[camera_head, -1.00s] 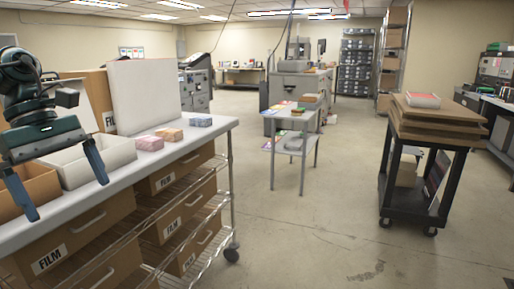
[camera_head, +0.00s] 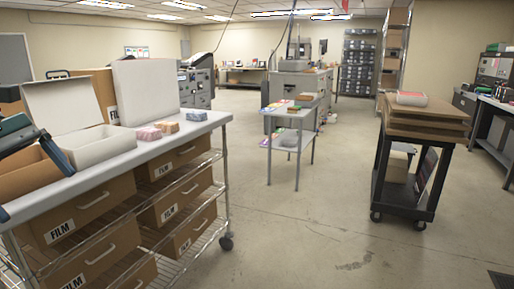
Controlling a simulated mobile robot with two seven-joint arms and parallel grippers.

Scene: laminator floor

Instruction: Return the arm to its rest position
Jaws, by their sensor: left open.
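My left gripper (camera_head: 28,182) shows only in part at the left edge of the head view. It is open, with one finger over the boxes at the table's near left and the other cut off by the picture edge. Nothing shows between the fingers. Most of my left arm is out of the picture. My right gripper is not in view.
A white-topped wire cart (camera_head: 130,160) carries an open white box (camera_head: 97,148), a brown box (camera_head: 28,175) and small packs (camera_head: 168,128). FILM boxes (camera_head: 90,212) fill its shelves. A black trolley (camera_head: 405,205) stands right. The middle floor is clear.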

